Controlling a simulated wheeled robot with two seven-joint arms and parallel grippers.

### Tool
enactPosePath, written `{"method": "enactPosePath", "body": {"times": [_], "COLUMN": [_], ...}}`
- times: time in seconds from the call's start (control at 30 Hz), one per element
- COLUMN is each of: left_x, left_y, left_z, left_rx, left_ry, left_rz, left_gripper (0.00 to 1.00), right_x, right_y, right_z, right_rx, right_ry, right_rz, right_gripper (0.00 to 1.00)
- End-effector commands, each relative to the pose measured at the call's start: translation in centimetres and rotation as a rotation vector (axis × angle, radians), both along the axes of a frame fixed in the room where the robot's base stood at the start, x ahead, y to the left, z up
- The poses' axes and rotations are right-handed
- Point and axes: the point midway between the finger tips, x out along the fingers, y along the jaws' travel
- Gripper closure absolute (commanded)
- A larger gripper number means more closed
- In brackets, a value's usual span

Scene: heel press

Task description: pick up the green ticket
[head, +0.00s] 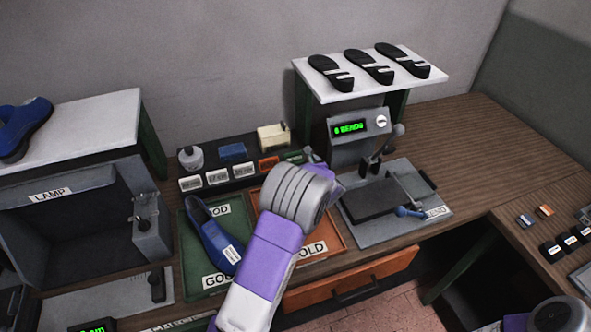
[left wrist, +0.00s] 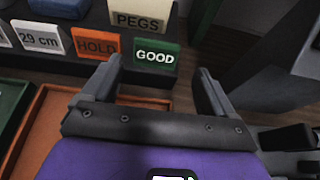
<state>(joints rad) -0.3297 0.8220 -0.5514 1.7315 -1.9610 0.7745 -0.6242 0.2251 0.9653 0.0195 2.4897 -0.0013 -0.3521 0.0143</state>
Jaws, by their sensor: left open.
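The green ticket (left wrist: 155,54), marked GOOD, stands in the left wrist view beside an orange HOLD ticket (left wrist: 96,44). In the head view, only a bit of the green ticket (head: 293,157) shows behind my arm. My left gripper (left wrist: 159,68) is open and empty. Its two fingers point toward the green ticket, which appears between and just beyond them, nearer the left finger. I cannot tell any contact. In the head view the left wrist hides most of the gripper. My right gripper is not in view.
Several white size tickets (head: 217,177) stand left of the orange one. A press (head: 362,150) stands close to the right of the gripper. Green (head: 203,283) and orange (head: 335,233) trays lie in front; a blue shoe form (head: 219,246) lies in the green one.

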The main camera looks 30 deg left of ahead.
Motion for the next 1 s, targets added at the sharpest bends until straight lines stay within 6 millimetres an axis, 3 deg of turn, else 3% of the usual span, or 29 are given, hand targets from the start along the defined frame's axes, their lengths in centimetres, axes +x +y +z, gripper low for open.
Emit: {"method": "enactPosePath", "body": {"times": [0.03,0.13,0.7,1.0], "left_x": [0.0,0.0,3.8,4.3], "left_y": [0.0,0.1,4.9,5.5], "left_z": [-1.0,-1.5,-4.0,-4.3], "left_rx": [-0.001,-0.001,-0.001,-0.002], "left_ry": [-0.001,-0.001,-0.001,-0.001], "left_rz": [0.001,0.001,0.002,0.001], "left_gripper": [0.13,0.13,0.13,0.13], "right_x": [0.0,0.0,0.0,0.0], "right_y": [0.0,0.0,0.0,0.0], "right_z": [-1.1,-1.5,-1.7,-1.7], "right_rx": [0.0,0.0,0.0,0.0], "right_ry": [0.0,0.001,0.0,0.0], "right_rz": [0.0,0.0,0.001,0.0], "right_gripper": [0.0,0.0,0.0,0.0]}}
